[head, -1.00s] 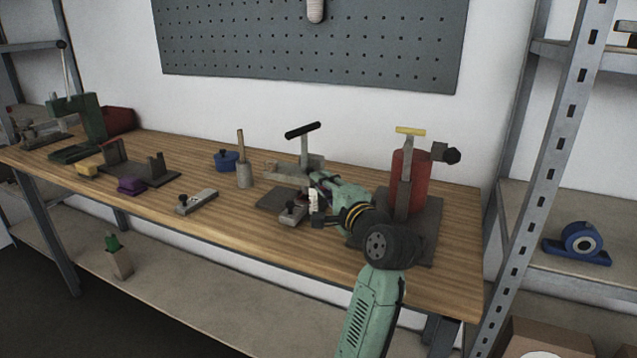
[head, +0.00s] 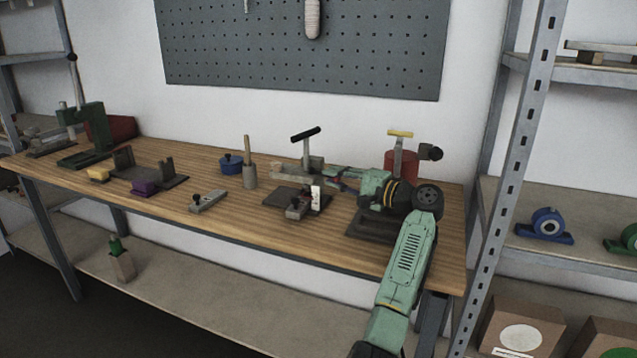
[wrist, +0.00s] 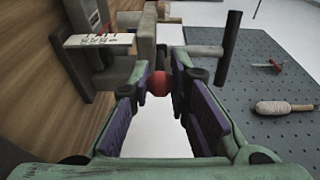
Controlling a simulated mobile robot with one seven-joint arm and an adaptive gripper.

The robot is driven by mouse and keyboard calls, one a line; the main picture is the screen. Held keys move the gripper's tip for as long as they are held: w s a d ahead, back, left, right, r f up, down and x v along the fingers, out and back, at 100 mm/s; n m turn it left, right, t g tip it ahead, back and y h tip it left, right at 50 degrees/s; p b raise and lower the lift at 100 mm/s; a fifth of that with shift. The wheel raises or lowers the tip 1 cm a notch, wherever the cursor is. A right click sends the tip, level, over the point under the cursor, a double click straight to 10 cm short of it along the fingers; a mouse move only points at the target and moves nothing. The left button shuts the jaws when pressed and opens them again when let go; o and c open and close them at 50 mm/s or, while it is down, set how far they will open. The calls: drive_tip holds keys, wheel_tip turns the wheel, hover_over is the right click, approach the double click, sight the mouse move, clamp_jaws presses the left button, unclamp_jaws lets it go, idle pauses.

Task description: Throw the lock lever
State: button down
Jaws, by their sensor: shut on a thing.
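The grey fixture (head: 316,163) with a black T-handle (head: 305,135) stands on the bench. In the wrist view the black handle (wrist: 230,48) and grey body (wrist: 146,38) lie ahead of my fingers. A red ball knob (wrist: 159,84), apparently the lock lever's end, sits between my purple-padded fingers near their tips. My gripper (wrist: 157,90) is shut on this knob; it also shows at the fixture's right side in the head view (head: 336,178). The lever's shaft is mostly hidden behind the knob and fingers.
A white labelled plate (wrist: 98,40) is close left of my fingers. A red cylinder (head: 401,165) with a yellow handle (head: 400,133) stands right, partly behind my arm. A wooden-handled tool (head: 249,165) and blue pot (head: 231,164) are left. A pegboard (head: 250,45) hangs behind.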

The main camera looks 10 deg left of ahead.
drive_tip(key=shift+w+n+g+y, duration=0.25)
drive_tip(key=shift+n+g, duration=0.25)
drive_tip(key=shift+g, duration=0.4)
drive_tip(key=shift+f, duration=0.1)
drive_tip(key=c, duration=1.5)
unclamp_jaws()
drive_tip(key=shift+d, duration=0.1)
drive_tip(key=shift+d, duration=0.15)
drive_tip(key=v, duration=0.7)
drive_tip(key=shift+s+d, duration=0.1)
drive_tip(key=shift+d, duration=0.05)
